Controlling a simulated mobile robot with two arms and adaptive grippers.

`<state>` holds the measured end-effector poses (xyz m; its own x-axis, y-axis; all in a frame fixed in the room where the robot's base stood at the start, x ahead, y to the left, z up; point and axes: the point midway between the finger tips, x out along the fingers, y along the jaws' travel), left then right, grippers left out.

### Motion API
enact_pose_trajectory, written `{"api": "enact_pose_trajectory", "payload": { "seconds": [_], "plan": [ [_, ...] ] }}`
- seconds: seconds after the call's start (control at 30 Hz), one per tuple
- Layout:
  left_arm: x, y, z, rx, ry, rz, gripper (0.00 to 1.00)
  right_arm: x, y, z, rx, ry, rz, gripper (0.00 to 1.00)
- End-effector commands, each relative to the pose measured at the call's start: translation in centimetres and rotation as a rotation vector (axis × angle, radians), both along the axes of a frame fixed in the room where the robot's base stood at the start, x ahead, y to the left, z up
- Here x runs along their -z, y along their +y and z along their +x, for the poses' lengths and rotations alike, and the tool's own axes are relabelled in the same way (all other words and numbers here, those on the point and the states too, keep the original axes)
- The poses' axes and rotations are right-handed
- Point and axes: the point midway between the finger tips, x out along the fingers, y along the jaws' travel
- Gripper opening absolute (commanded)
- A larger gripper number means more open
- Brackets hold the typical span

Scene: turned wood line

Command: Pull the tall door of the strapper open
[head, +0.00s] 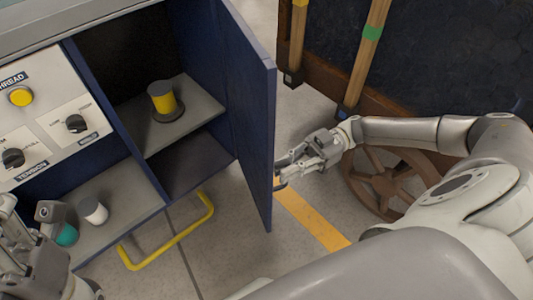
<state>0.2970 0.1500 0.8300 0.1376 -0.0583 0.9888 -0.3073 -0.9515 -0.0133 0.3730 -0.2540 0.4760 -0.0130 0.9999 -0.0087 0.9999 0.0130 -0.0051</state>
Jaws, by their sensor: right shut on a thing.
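The strapper (140,170) is a dark blue cabinet at the left with its tall door (245,110) swung well open, hinged on the right side of the opening. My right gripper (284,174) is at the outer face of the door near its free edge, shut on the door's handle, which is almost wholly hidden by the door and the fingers. Inside, a yellow and grey spool (163,98) stands on a shelf.
A control panel (45,125) with a yellow button and black knobs is left of the opening. White and teal cylinders stand on a ledge below. A yellow bar (175,232) juts out low in front. A spoked wheel (388,183) and a dark wood-framed cart stand behind my right arm.

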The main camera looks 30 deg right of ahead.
Motion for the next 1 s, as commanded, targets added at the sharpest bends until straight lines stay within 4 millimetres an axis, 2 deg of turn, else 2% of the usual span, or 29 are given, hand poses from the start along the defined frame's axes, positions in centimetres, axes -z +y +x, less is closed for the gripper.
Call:
{"api": "enact_pose_trajectory", "payload": {
  "seconds": [0.13, 0.33, 0.87, 0.9, 1.0],
  "plan": [
    [-0.1, 0.0, 0.1, -0.001, -0.016, 0.001, 0.53, -0.3, -1.8, 0.0, -0.019, -0.001, 0.011, 0.00],
    [-0.3, -0.1, 0.2, -0.001, -0.024, 0.003, 0.53, -0.5, -3.4, 0.2, -0.018, -0.001, 0.015, 0.00],
    [-0.6, -0.1, 0.1, -0.001, -0.033, 0.002, 0.53, -0.9, -4.0, 0.4, -0.018, -0.004, 0.019, 0.00],
    [-0.6, -0.1, 0.1, -0.001, -0.033, 0.002, 0.53, -0.9, -4.0, 0.4, -0.018, -0.004, 0.019, 0.15],
    [-0.6, -0.1, 0.1, -0.001, -0.032, 0.002, 0.53, -0.9, -4.0, 0.4, -0.017, -0.005, 0.019, 0.28]
  ]
}}
